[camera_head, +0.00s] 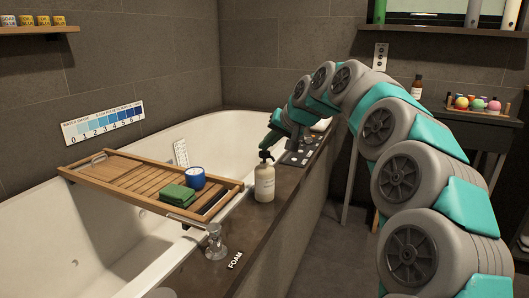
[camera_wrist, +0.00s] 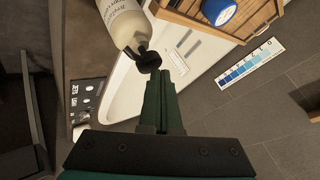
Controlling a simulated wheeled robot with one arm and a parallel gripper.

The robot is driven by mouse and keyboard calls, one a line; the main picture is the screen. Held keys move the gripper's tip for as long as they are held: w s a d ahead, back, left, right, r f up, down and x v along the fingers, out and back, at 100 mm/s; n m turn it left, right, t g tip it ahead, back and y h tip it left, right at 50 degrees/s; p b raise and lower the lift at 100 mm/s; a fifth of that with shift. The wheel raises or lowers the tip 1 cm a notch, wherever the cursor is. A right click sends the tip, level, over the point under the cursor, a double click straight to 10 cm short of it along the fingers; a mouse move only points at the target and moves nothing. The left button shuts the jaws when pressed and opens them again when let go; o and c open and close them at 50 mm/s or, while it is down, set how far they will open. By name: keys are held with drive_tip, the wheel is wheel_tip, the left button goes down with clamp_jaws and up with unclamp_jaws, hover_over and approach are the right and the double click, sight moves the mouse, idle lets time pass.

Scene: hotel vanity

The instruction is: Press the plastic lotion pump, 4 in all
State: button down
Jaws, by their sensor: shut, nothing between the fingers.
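The lotion bottle (camera_head: 264,182) is cream-coloured with a dark pump head (camera_head: 265,155) and a printed label. It stands upright on the dark tub ledge. In the wrist view the bottle (camera_wrist: 122,22) is at the upper left, with its black pump head (camera_wrist: 149,61) just beyond my fingertips. My gripper (camera_wrist: 160,78) is shut and empty. In the head view my gripper (camera_head: 267,143) points down just above the pump head. I cannot tell whether the fingertips touch it.
A wooden bath tray (camera_head: 120,176) spans the white tub, holding a blue cup (camera_head: 195,178) and green cloth (camera_head: 178,195). A dark panel (camera_head: 292,158) with white marks lies behind the bottle.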

sight(267, 153)
drive_tip(key=shift+f, duration=0.55)
idle(0.6)
drive_tip(key=shift+r+p, duration=0.65)
drive_tip(key=shift+r, duration=0.55)
drive_tip(key=shift+r+p, duration=1.65)
drive_tip(key=shift+r, duration=0.9)
